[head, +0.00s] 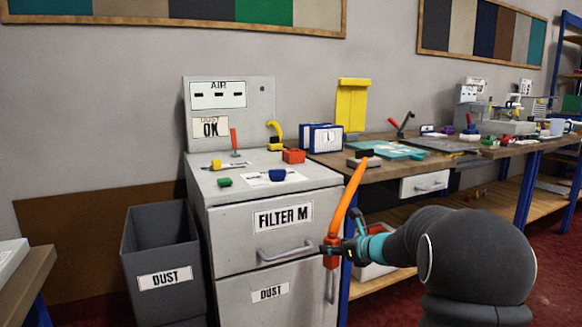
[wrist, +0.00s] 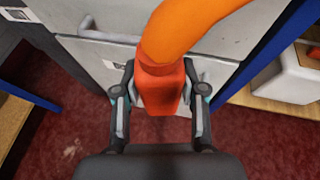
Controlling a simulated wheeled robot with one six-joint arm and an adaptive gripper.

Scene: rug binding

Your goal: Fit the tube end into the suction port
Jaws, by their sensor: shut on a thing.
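My gripper (head: 338,248) is shut on the orange-red block at the lower end of a curved orange tube (head: 350,205). In the wrist view, the fingers of my gripper (wrist: 160,92) press on both sides of this block, and the tube (wrist: 185,28) bends up and right. In the head view the tube rises to a black end (head: 365,154), in front of the workbench's edge. The held block is in front of the grey FILTER M cabinet (head: 228,238), near its right edge. I cannot tell which part is the suction port.
On the cabinet top lie a red block (head: 293,156), a blue piece (head: 277,175), a green piece (head: 225,182) and a yellow hook (head: 274,130). A dark DUST bin (head: 160,240) stands left. The cluttered workbench (head: 385,178) runs right. Red floor shows below.

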